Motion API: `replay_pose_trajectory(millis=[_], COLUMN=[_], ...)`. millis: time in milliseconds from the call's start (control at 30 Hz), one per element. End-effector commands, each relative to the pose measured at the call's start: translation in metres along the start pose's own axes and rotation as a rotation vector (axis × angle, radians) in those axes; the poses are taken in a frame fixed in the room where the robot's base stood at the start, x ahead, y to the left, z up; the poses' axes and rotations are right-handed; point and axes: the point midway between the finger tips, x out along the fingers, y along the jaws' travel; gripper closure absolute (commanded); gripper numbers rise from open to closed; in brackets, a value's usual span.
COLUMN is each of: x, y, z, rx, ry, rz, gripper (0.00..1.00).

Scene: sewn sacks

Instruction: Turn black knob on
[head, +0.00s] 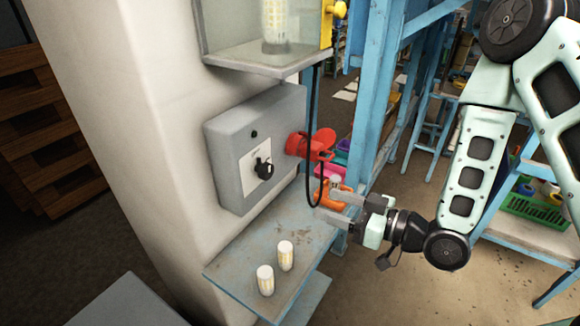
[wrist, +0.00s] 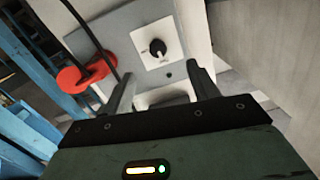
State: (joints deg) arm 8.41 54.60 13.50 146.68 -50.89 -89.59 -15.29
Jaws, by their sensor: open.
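The black knob (head: 264,169) sits on a white plate on the front of a grey wall box (head: 228,133). In the wrist view the knob (wrist: 157,47) shows beyond my fingers, with a light mark on its face; I cannot tell its setting for sure. My gripper (head: 328,207) is open, to the right of and below the knob in the head view, and apart from it. In the wrist view my two fingers (wrist: 160,88) are spread wide with nothing gripped between them. A small black button (head: 254,134) is above the knob on the box.
A red plug and socket (head: 312,145) juts from the box's right side. A black cable (head: 309,130) hangs beside it. Two white-and-yellow cylinders (head: 265,280) stand on the grey shelf (head: 222,272) below. A blue post (head: 368,95) rises near my gripper.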

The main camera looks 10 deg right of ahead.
Motion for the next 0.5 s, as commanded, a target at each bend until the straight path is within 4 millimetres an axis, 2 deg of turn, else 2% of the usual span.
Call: replay_pose_trajectory(millis=[167, 267, 400, 500], x=[-0.005, 0.002, 0.025, 0.028], y=[0.003, 0.003, 0.002, 0.006], z=[-0.008, -0.009, -0.012, -0.005], rx=[0.027, 0.026, 0.026, 0.022], ry=[0.077, 0.083, 0.082, 0.083], rz=[0.011, 0.009, 0.007, 0.009], gripper=[0.41, 0.41, 0.41, 0.41])
